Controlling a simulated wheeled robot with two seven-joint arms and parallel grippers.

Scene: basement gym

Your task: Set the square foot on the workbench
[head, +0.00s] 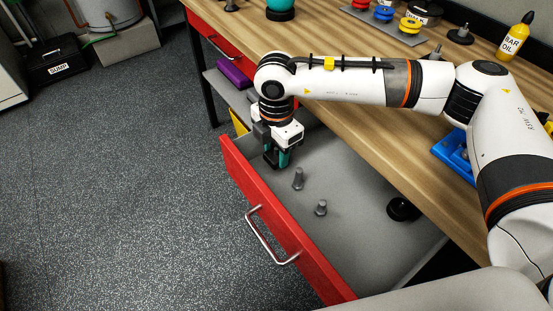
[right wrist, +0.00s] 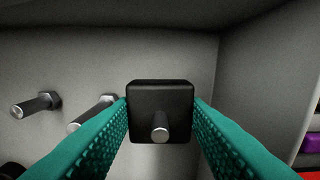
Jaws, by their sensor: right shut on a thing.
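The square foot (right wrist: 175,92) is a black square pad with a metal stud, seen in the right wrist view between the two teal fingers. My right gripper (head: 277,158) is shut on it, pointing down inside the open drawer (head: 245,180) near its far end. In the head view the foot is hidden by the gripper. I cannot tell whether it touches the drawer floor. The workbench (head: 330,110) has a wooden top, above and right of the drawer. My left gripper is not in view.
Two bolts (head: 298,178) (head: 321,208) and a round black foot (head: 402,209) lie in the drawer. On the bench are a yellow oil bottle (head: 514,38), a tray of coloured pieces (head: 410,37) and a blue bin (head: 448,148). The bench's front middle looks clear.

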